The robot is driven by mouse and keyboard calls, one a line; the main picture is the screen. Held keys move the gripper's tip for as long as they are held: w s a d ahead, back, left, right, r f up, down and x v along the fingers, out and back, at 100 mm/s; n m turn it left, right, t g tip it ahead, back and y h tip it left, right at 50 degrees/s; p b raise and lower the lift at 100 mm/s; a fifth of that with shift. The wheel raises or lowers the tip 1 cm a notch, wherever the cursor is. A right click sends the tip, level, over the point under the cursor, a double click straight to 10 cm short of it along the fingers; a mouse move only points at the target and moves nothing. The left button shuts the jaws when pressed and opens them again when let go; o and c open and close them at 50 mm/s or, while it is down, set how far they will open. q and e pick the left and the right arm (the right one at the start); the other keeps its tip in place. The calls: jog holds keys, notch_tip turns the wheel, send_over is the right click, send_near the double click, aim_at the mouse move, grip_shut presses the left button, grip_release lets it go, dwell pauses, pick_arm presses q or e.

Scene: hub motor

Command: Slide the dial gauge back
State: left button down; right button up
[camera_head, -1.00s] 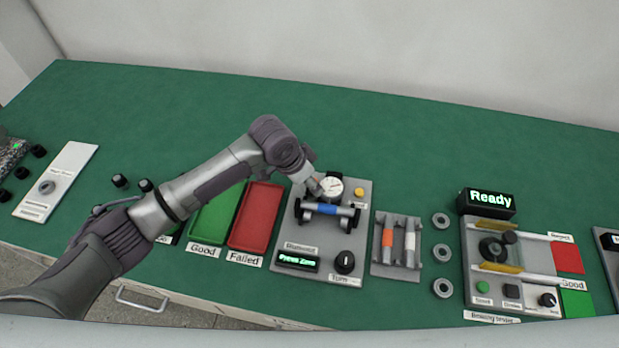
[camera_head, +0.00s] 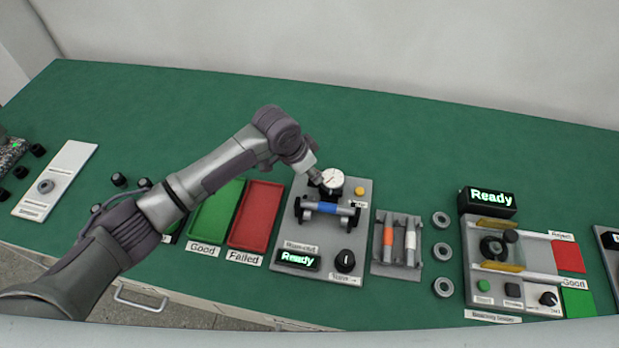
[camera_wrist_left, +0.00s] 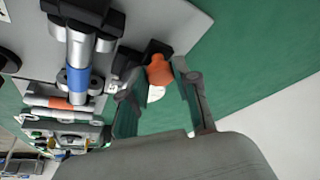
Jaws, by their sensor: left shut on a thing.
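The dial gauge (camera_head: 333,178) has a round white face and stands at the back of the grey run-out test plate (camera_head: 355,215). My left gripper (camera_head: 318,178) reaches it from the left and is shut on it. In the left wrist view, the two fingers of my left gripper (camera_wrist_left: 160,100) flank an orange and white part of the gauge (camera_wrist_left: 158,73). A shaft with a blue band (camera_head: 327,209) lies across two black supports in front of the gauge. The station display (camera_head: 298,260) reads "Ready". My right gripper is not in view.
A green tray (camera_head: 193,226) and a red tray (camera_head: 235,232) lie left of the plate. A yellow button (camera_head: 360,191) is right of the gauge, and a black knob (camera_head: 345,260) sits at the front. The table (camera_head: 400,135) behind is clear.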

pick_arm(q)
jog(key=shift+w+d, duration=0.1)
jog(key=shift+w, duration=0.45)
jog(key=shift+r, duration=0.1)
jog(key=c, duration=1.2)
grip_release()
jog(key=shift+o, duration=1.4)
jog(key=shift+w, duration=0.1)
jog(key=shift+o, duration=0.3)
